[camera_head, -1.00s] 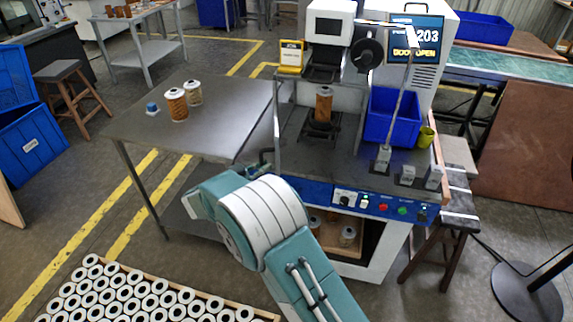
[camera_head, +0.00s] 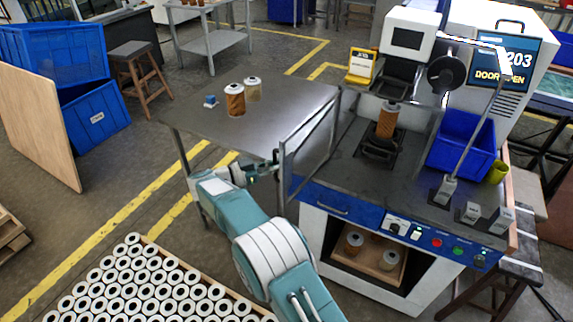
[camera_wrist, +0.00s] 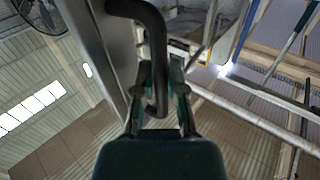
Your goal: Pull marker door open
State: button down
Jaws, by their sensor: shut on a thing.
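The marker machine (camera_head: 400,215) has a clear framed door (camera_head: 310,150), which stands swung out at the machine's left front side. My gripper (camera_head: 272,168) is at the outer edge of the door. In the wrist view my gripper (camera_wrist: 160,98) is shut on the dark curved door handle (camera_wrist: 153,38), with the door's edge (camera_wrist: 105,50) to the left. An orange-brown filter cartridge (camera_head: 387,120) stands upright inside the machine. The machine's screen (camera_head: 500,62) reads "DOOR OPEN".
A steel table (camera_head: 285,100) with two cartridges (camera_head: 235,100) stands behind my gripper. A crate of white-ended cartridges (camera_head: 140,285) lies at the lower left. A blue bin (camera_head: 460,140) sits on the machine's right.

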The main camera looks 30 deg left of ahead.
jog(key=shift+a, duration=0.3)
jog(key=c, duration=0.7)
grip_release()
jog(key=shift+w, duration=0.1)
jog(key=v, duration=0.7)
jog(key=shift+a+f, duration=0.15)
jog(key=shift+a, duration=0.15)
jog(key=shift+s, duration=0.25)
